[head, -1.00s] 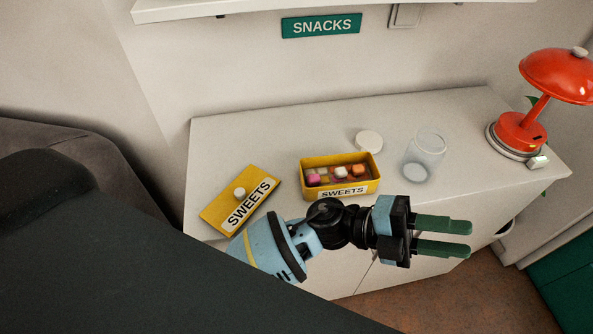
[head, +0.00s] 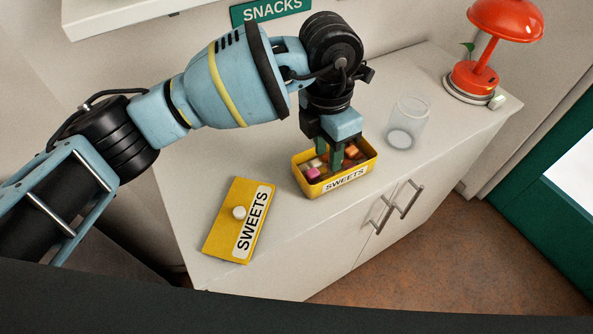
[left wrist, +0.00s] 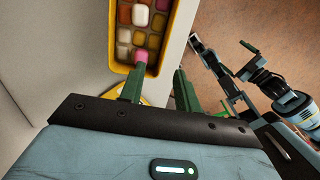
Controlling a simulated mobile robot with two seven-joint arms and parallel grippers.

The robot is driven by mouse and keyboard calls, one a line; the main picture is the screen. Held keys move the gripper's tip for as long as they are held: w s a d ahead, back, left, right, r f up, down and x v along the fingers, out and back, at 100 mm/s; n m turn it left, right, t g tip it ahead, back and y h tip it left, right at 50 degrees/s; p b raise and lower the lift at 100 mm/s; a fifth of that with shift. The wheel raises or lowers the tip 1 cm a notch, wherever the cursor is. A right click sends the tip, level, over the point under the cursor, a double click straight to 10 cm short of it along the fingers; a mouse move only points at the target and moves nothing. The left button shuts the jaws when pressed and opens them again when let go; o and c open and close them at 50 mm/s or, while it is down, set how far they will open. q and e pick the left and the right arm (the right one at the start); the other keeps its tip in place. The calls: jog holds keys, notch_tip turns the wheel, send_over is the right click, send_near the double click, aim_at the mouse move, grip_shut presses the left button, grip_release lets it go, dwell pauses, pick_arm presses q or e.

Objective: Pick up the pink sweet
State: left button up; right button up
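The pink sweet (head: 313,174) lies in the near left part of the open yellow sweets box (head: 352,183), among white, orange and brown sweets. My left gripper (head: 343,160) points down over the box, its green fingers to the right of the pink sweet in the head view. In the left wrist view the fingers of this gripper (left wrist: 160,73) are apart with nothing between them. The pink sweet (left wrist: 141,56) shows there just past the tip of one finger; I cannot tell whether they touch.
The cabinet top (head: 200,165) is bare around the lid.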

aim_at(315, 170)
pick_arm(q)
jog(key=shift+w+a+r+t+y, duration=0.15)
jog(key=shift+w+a+r+y, duration=0.15)
jog(key=shift+a, duration=0.2)
jog(key=shift+w+a+r+t+y, duration=0.1)
jog(key=shift+w+a+r+t, duration=0.1)
jog(key=shift+w+a, duration=0.2)
jog(key=shift+s+d+f, duration=0.1)
jog(key=shift+f, duration=3.85)
grip_shut()
jog(key=shift+r, duration=0.1)
jog(key=shift+r, duration=0.45)
jog(key=r, duration=0.1)
jog(key=s+r, duration=0.1)
jog(key=shift+d+r, duration=0.2)
jog(key=shift+r, duration=0.1)
jog(key=s+d+r, duration=0.1)
jog(key=s+d, duration=0.7)
jog(key=s, duration=0.4)
jog(key=shift+s+r+b, duration=0.2)
jog(key=shift+b, duration=0.15)
